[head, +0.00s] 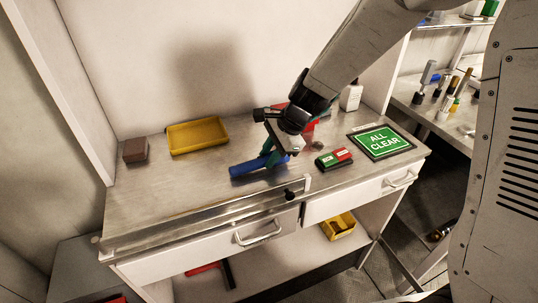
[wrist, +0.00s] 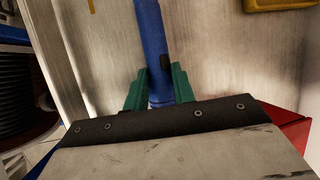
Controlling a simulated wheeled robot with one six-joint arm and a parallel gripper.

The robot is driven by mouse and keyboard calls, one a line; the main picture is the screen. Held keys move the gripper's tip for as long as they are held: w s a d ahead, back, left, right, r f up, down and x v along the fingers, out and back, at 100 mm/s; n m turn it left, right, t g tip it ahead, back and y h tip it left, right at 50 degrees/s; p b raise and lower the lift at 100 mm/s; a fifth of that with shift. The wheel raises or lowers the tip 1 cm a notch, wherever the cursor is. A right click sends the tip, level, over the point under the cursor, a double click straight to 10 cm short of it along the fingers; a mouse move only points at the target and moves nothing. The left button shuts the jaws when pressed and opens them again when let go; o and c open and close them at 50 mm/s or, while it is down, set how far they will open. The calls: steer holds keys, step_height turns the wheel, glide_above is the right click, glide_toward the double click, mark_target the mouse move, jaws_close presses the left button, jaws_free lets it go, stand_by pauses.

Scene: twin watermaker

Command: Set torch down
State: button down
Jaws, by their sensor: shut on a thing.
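The blue torch (head: 258,166) lies lengthwise at or just above the metal worktop (head: 200,208), near its middle. I cannot tell whether it touches the surface. My gripper (head: 274,156) is above its right part, with green fingers shut on it. In the wrist view the torch (wrist: 152,45) runs up between the green fingertips (wrist: 160,85), and a small dark button shows on its side. The torch's near end is hidden behind my gripper body.
A yellow tray (head: 197,136) and a brown block (head: 135,150) stand at the left. A red and green block (head: 334,158), an "ALL CLEAR" sign (head: 381,141) and a white bottle (head: 351,96) are at the right. A red thing is partly hidden behind my gripper. The front left worktop is clear.

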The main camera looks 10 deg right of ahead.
steer(key=shift+f, duration=0.25)
steer(key=c, duration=1.2)
jaws_free()
steer(key=shift+o, duration=0.2)
steer(key=v, duration=1.2)
steer(key=shift+r, duration=0.2)
steer(key=s+d+r+n+h, duration=0.2)
steer(key=s+d+n, duration=0.5)
steer(key=s, duration=0.6)
steer(key=s+d+r+n+h, duration=0.3)
steer(key=s+d+n, duration=0.4)
steer(key=s, duration=0.6)
steer(key=shift+s+d+r, duration=0.35)
steer(key=shift+d+r, duration=0.1)
steer(key=shift+r, duration=0.15)
